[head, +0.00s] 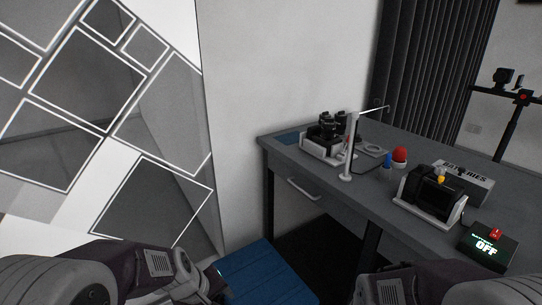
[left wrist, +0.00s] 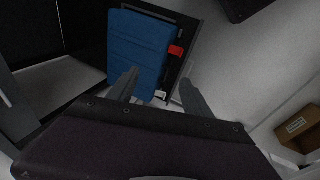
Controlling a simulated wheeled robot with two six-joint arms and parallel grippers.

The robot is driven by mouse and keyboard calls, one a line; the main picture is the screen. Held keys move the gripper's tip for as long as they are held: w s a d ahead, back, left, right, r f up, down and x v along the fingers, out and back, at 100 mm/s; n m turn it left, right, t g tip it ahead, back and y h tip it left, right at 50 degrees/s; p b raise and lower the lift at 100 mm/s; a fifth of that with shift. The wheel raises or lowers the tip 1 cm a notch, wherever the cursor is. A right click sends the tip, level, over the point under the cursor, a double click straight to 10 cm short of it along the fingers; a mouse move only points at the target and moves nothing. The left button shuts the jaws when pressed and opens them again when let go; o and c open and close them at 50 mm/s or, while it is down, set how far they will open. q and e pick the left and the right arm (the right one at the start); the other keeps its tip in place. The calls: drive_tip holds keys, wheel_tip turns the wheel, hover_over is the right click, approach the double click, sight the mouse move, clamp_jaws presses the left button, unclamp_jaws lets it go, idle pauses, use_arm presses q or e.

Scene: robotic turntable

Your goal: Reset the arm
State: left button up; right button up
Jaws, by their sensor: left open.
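My left arm comes in at the lower left of the head view, but its fingers do not show clearly there. In the left wrist view my left gripper (left wrist: 158,90) is open, its two fingers apart with nothing between them. A blue panel (left wrist: 138,45) with a small red part (left wrist: 176,51) on its dark edge lies beyond the fingers, apart from them. My right arm shows at the lower right of the head view, and its gripper is out of sight.
A grey table (head: 330,178) stands at the right. It bears a white-based device (head: 322,150), a white post (head: 350,150), a red ball (head: 400,155), a black device (head: 432,195), a batteries box (head: 470,182) and a box reading OFF (head: 488,248). A blue surface (head: 255,275) lies low in front.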

use_arm(q)
drive_tip(key=s+a+m+g+y+p, duration=0.2)
drive_tip(key=s+a+m, duration=0.2)
drive_tip(key=s+m, duration=0.45)
wheel_tip(320, 180, up, 22)
drive_tip(key=n+p, duration=0.1)
drive_tip(key=p, duration=2.1)
drive_tip(key=shift+r+p, duration=0.15)
drive_tip(key=shift+p, duration=0.25)
drive_tip(key=shift+s+d, duration=0.1)
